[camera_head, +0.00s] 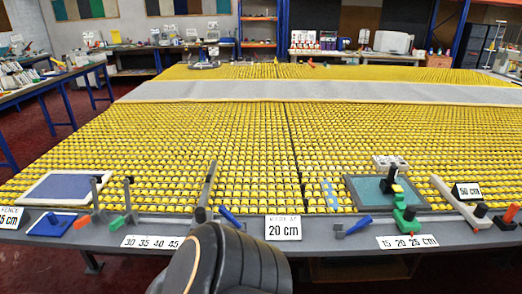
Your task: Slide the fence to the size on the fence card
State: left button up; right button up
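The fence card (11,218) stands at the left edge of the picture, partly cut off. It reads FENCE and a size ending in 5 cm; the first digit is unclear. A long pale bar (453,203) with a dark knob (480,211) lies at the right and may be the fence; I cannot be sure. Scale labels lie along the grey front edge: 30 35 40 45 (152,242) at the left and 15 20 25 cm (407,242) at the right. A dark arm link of mine rises at bottom centre. Neither gripper shows.
A 20 cm card (283,228) stands front centre and a 50 cm card (466,191) at the right. A blue-grey pad (60,188) lies left. The yellow studded table extends behind.

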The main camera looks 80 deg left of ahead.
aim_at(201, 216)
jog(key=u, duration=3.05)
